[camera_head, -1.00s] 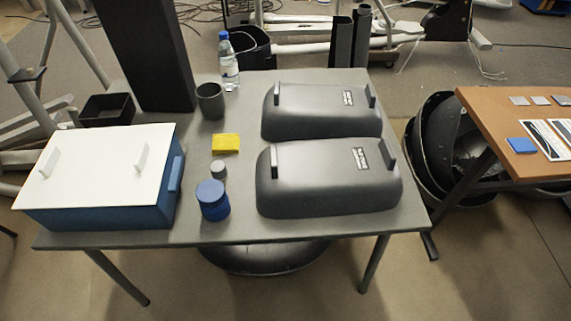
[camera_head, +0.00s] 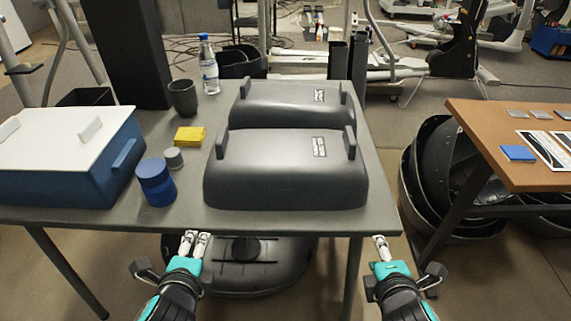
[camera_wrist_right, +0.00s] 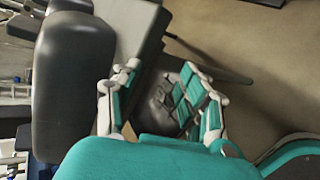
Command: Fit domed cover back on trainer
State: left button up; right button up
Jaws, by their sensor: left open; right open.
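Two dark grey domed covers lie on the grey table, one behind the other. The near cover (camera_head: 285,180) is close to the table's front edge, with a label on top and an upright tab at each end. The far cover (camera_head: 285,108) is partly hidden behind it. In the right wrist view the near cover (camera_wrist_right: 75,85) fills the left side. My left gripper (camera_head: 196,238) is open and empty in front of the table edge. My right gripper (camera_head: 380,242) is open and empty, right of the near cover and apart from it. A dark rounded body (camera_head: 255,270), perhaps the trainer, shows under the table.
A blue box (camera_head: 60,188) with a white lid (camera_head: 55,140) stands at the left of the table. A blue jar (camera_head: 156,183), small grey pot (camera_head: 174,158), yellow block (camera_head: 189,136), dark cup (camera_head: 184,98) and bottle (camera_head: 208,68) stand beside the covers. An orange-brown table (camera_head: 480,130) is at right.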

aim_at(221, 134)
pick_arm(q)
jog(key=w+d+r+m+t, duration=0.2)
jog(key=r+m+t, duration=0.1)
jog(key=r+m, duration=0.3)
jog(key=w+d+r+m+t+h, duration=0.1)
jog(key=w+r+m+t, duration=0.1)
jog(key=r+m, duration=0.4)
jog(key=m+t, duration=0.1)
jog(key=m, duration=0.3)
jog(key=shift+d+r+t, duration=0.3)
jog(key=shift+d+r, duration=0.05)
jog(key=shift+r, duration=0.05)
pick_arm(e)
jog(key=w+a+r+n+t, duration=0.2)
jog(key=r+n+t, duration=0.1)
jog(key=r+n, duration=0.3)
jog(key=w+a+r+n+t+y, duration=0.1)
jog(key=w+a+r+n+t, duration=0.1)
jog(key=r+n, duration=0.5)
jog(key=n+t, duration=0.1)
jog(key=n, duration=0.2)
jog(key=shift+w+a+r+n+t+y, duration=0.15)
jog(key=shift+a+r+n+t+y, duration=0.15)
jog(key=shift+a+t, duration=0.1)
